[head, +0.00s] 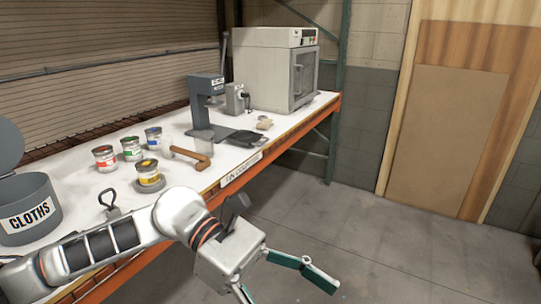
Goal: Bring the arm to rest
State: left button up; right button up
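My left arm comes in from the lower left, and my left gripper (285,288) hangs over the grey floor in front of the bench. Its two fingers are spread wide with nothing between them. One finger points right, and the other runs down to the bottom edge of the picture, where its tip may be cut off. The gripper is clear of the bench's orange front edge. My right gripper is not in view.
The white bench (88,172) carries a CLOTHS bin (30,222), several small tins such as a red-labelled one (104,159), a wooden-handled tool (190,157), a grey press (205,95) and a white oven (265,70). The floor (400,245) at right is clear.

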pick_arm(q)
notch_tip(320, 180, up, 4)
jog(key=w+d+n+t+h, duration=0.2)
jog(key=w+d+n+h, duration=0.1)
jog(key=n+h, duration=0.45)
jog(key=w+a+n+t+h, duration=0.3)
jog(key=w+n+t, duration=0.4)
jog(key=n+t, duration=0.45)
jog(key=w+a+f+n+t+y, duration=0.45)
jog(key=f+n, duration=0.25)
jog(key=n, duration=0.3)
jog(key=w+a+f+n+t+y, duration=0.3)
jog(key=a+f+n+t+y, duration=0.25)
jog(key=f+n, duration=0.4)
jog(key=s+a+f+n+y, duration=0.2)
jog(key=a+f+n+y, duration=0.25)
jog(key=f, duration=0.25)
jog(key=s+a+f+n+y, duration=0.1)
jog(key=a+f+n+y, duration=0.2)
jog(key=f+n, duration=0.4)
jog(key=s+a+f+n+g+y, duration=0.1)
jog(key=s+a+f+n+g, duration=0.1)
jog(key=s+a+f, duration=0.2)
jog(key=s+a+f+n+g+y, duration=0.2)
jog(key=s+a+f+n+g, duration=0.1)
jog(key=s+f, duration=0.5)
notch_tip(320, 180, down, 4)
jog(key=shift+s+a+r, duration=0.1)
jog(key=shift+s+a, duration=0.2)
jog(key=shift+a, duration=0.25)
